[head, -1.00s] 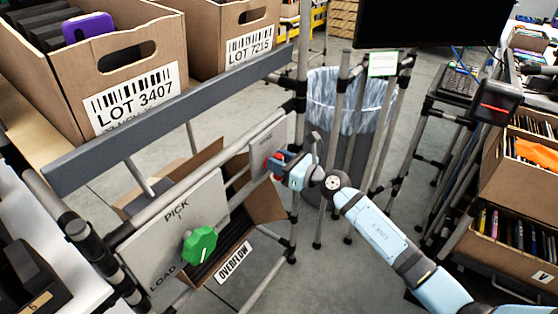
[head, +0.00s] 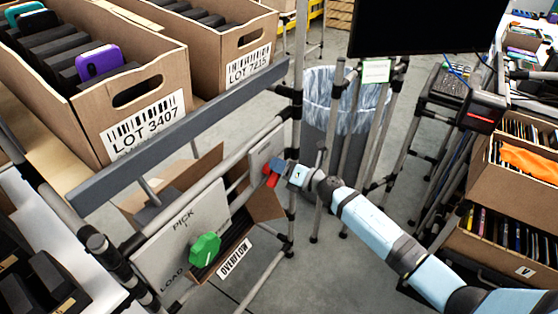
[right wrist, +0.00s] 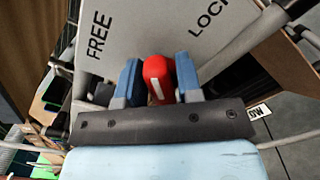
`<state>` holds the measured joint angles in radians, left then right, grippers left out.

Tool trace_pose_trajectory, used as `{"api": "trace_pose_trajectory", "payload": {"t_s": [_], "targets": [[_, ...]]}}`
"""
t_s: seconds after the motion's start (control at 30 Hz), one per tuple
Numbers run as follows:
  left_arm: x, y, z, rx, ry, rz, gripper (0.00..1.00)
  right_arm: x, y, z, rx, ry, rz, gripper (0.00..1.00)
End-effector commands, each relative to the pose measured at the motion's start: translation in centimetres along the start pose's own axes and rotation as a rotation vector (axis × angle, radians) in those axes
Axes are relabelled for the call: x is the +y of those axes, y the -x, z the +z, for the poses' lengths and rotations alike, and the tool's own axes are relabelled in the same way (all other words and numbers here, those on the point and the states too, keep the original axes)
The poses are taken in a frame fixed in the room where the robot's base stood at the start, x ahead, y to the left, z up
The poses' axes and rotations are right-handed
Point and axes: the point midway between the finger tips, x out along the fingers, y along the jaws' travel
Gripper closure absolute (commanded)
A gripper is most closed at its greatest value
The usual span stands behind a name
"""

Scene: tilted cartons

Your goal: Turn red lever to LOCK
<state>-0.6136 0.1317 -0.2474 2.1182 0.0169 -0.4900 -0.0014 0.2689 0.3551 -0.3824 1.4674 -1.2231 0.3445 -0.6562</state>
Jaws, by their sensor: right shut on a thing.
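The red lever (right wrist: 157,70) sits on a pale grey panel (right wrist: 165,25) marked FREE at left and LOCK, partly cut off, at right in the right wrist view. My right gripper (right wrist: 160,84) has its blue fingers on both sides of the lever and is shut on it. A white line shows on the lever, between the two words. In the head view the lever (head: 271,178) shows red below my right gripper (head: 275,171), and the panel (head: 264,146) is partly hidden by it. My left gripper is not in view.
A green knob (head: 204,249) sits on a nearer PICK/LOAD panel (head: 165,245). A grey rail (head: 180,128) runs above, in front of the LOT 3407 carton (head: 145,105). An OVERFLOW carton (head: 264,203) lies below. A lined bin (head: 325,115) and frame posts stand behind my right arm.

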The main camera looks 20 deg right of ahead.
Motion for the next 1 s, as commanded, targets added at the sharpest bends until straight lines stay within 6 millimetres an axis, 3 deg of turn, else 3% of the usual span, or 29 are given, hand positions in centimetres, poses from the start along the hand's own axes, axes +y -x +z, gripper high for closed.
{"api": "trace_pose_trajectory", "payload": {"t_s": [0.6,1.0], "targets": [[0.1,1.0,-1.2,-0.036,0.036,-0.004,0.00,-1.0,0.0,-0.4,0.004,-0.547,-0.002,0.91],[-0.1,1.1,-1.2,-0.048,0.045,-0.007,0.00,-1.4,0.0,-0.8,0.005,-0.727,-0.001,0.91]]}}
